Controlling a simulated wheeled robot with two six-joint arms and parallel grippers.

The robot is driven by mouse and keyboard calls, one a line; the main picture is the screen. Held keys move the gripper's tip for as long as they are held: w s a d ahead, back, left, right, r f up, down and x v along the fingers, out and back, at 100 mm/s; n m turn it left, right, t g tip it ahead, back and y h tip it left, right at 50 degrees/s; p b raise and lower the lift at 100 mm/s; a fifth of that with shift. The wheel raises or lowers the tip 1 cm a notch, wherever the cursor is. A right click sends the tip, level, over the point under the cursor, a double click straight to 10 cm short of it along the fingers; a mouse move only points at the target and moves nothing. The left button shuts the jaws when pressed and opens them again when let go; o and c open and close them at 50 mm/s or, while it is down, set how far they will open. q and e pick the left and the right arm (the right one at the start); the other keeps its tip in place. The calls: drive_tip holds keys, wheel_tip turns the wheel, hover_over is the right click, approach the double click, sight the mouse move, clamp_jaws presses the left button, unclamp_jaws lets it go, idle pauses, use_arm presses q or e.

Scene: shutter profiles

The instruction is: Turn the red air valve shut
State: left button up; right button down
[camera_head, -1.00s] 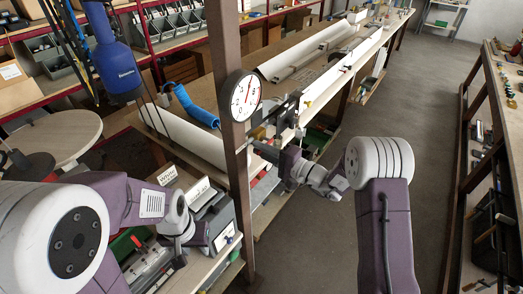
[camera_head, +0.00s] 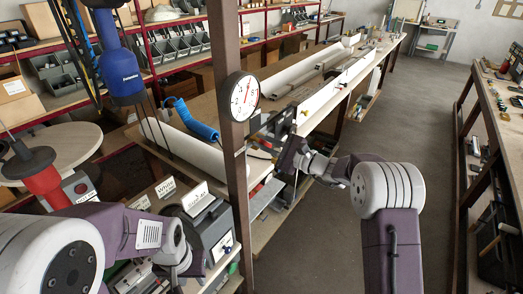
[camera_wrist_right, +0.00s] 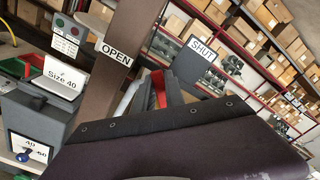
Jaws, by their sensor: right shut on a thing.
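The red air valve's handle (camera_wrist_right: 158,88) shows as a small red strip in the right wrist view, between an OPEN label (camera_wrist_right: 115,54) and a SHUT label (camera_wrist_right: 202,50). My right gripper (camera_wrist_right: 160,94) is shut on it, with its dark fingers covering most of the handle.
A round gauge (camera_head: 244,97) is on the brown post (camera_head: 229,50). A blue hose (camera_head: 197,120) and white profiles lie on the long bench. A grey box (camera_head: 212,228) stands near my left arm. The floor aisle (camera_head: 400,130) at the right is clear.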

drive_tip(key=shift+w+d+r+m, duration=0.2)
drive_tip(key=shift+w+r+m, duration=0.05)
drive_tip(key=shift+m, duration=0.65)
drive_tip(key=m, duration=0.1)
drive_tip(key=w+m, duration=0.1)
drive_tip(key=shift+d+r+m+p, duration=0.3)
drive_tip(key=shift+r+m+p, duration=0.05)
drive_tip(key=shift+r+m, duration=0.05)
drive_tip(key=shift+w+d+r+m+p, duration=0.1)
drive_tip(key=shift+w+d+m+p, duration=0.15)
drive_tip(key=shift+m, duration=0.5)
drive_tip(key=shift+w+d+r+m+p, duration=0.1)
drive_tip(key=shift+w+d+m+p, duration=0.15)
drive_tip(key=shift+m, duration=0.45)
drive_tip(key=shift+w+d+r+m+p, duration=0.15)
drive_tip(key=shift+w+m+p, duration=0.2)
drive_tip(key=shift+m, duration=0.4)
drive_tip(key=c, duration=1.4)
unclamp_jaws()
drive_tip(key=shift+f, duration=0.1)
